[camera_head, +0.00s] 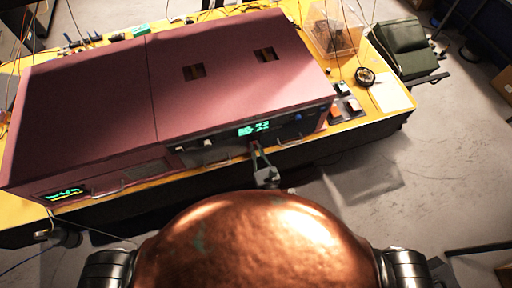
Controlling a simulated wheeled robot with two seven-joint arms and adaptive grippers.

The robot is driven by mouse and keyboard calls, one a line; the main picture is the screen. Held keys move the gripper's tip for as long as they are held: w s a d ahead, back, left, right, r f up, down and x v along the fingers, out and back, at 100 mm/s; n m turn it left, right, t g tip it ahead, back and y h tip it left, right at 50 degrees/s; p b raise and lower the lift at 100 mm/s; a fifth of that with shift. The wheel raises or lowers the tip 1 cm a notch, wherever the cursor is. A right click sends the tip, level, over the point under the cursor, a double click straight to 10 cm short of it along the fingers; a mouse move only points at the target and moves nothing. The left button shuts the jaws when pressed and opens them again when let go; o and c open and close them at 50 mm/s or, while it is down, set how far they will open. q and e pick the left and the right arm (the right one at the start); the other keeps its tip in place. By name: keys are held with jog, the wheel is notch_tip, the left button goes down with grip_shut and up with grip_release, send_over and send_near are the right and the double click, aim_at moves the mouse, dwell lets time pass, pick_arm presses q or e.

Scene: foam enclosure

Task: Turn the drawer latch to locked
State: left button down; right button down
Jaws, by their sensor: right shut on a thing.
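A long maroon cabinet (100,105) lies across the yellow bench, with a dark front panel facing me. My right gripper (256,149) reaches up to this panel, just below a green lit display (253,128). Its fingers are shut on a small part at the panel, which looks like the drawer latch. The fingers mostly hide it, so its angle cannot be read. A dark gripper-like shape at the lower left, near the bench's front edge, looks like my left gripper (47,235); its fingers are too small and dark to judge.
Bar handles (290,142) stick out from the cabinet front on either side of my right gripper. The yellow bench (391,115) holds a clear box (333,28), a dark round coil (366,76) and small parts on the right.

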jog(key=n, duration=0.3)
jog(key=n+p, duration=0.1)
jog(key=n, duration=0.2)
jog(key=a+n, duration=0.1)
jog(key=n, duration=0.3)
jog(key=shift+s+f+p, duration=0.15)
jog(key=shift+p, duration=0.15)
jog(key=n, duration=0.2)
jog(key=n+p, duration=0.1)
jog(key=shift+a+f+n, duration=0.15)
jog(key=shift+f+n, duration=0.05)
jog(key=shift+n, duration=0.2)
jog(key=shift+f+n+p, duration=0.25)
jog(key=shift+n+p, duration=0.1)
jog(key=shift+n, duration=1.35)
jog(key=c, duration=2)
grip_release()
jog(key=shift+f, duration=0.1)
jog(key=shift+c, duration=0.2)
